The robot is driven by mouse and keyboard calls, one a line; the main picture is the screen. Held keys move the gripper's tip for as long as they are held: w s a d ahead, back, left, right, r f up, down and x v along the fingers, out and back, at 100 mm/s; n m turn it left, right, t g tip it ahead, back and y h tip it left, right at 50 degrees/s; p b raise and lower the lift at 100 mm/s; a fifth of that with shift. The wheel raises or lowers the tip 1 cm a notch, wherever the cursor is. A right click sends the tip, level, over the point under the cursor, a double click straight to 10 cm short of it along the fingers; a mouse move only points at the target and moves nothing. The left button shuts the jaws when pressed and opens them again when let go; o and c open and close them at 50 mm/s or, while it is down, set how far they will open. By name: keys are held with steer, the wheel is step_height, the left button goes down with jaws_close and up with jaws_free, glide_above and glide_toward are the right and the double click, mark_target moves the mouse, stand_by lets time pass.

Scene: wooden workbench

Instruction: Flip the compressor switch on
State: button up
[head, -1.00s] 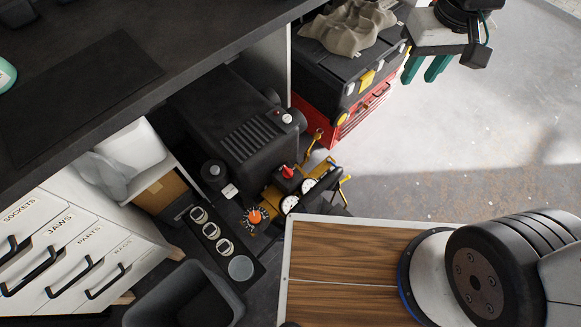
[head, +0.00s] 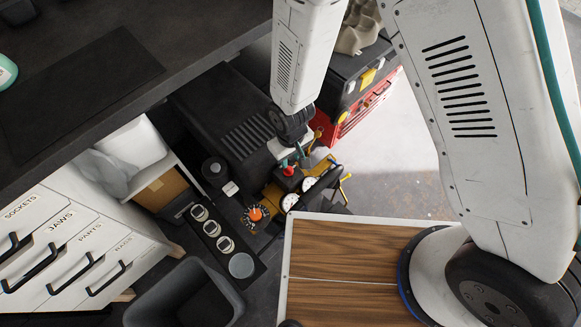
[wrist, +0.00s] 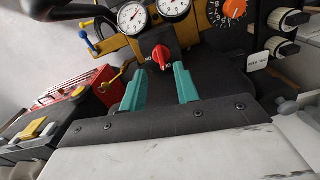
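The black compressor (head: 222,112) stands on the floor beside the bench, with its front partly hidden by my arm. Its red switch (head: 289,171) shows just below my gripper (head: 297,161) in the head view. In the wrist view the red switch (wrist: 161,56) sits on a dark block, with small white lettering to its left. My gripper's teal fingers (wrist: 160,86) are apart with nothing between them. The switch lies just beyond the tips, roughly midway between them. I cannot see any contact.
Two round gauges (wrist: 132,17) and an orange dial (wrist: 235,8) are close to the switch. A yellow-handled lever (head: 345,178) sticks out nearby. A red toolbox (head: 352,112) stands to the right, and a wooden board (head: 340,258) lies in front.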

mark_target(291, 171)
step_height(291, 171, down, 7)
steer(key=shift+f, duration=0.2)
stand_by(0.3)
jaws_close()
